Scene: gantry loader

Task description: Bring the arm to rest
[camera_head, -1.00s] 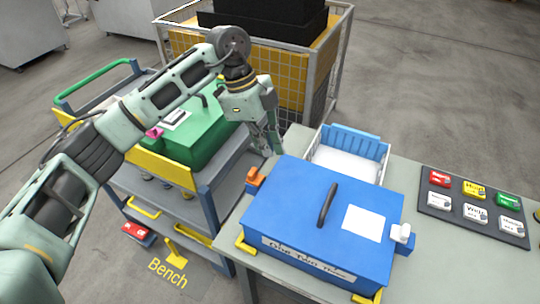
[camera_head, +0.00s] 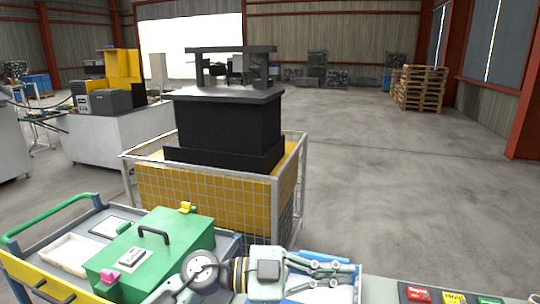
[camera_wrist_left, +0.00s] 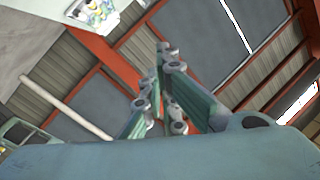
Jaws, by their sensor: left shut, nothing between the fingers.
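My left gripper (camera_head: 345,274) shows at the bottom of the head view, pointing right, with its arm coming in from the bottom left. It is shut and empty. In the left wrist view, the fingers (camera_wrist_left: 162,108) point up at the walls and roof, with no object between them. My right gripper is out of view.
A green case (camera_head: 190,232) sits on the blue trolley (camera_head: 30,235) left of the gripper. A wire-mesh crate (camera_head: 215,205) with a black machine stands behind. Coloured buttons (camera_head: 418,294) show at bottom right. Floor at right is clear, with pallets (camera_head: 420,88) far back.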

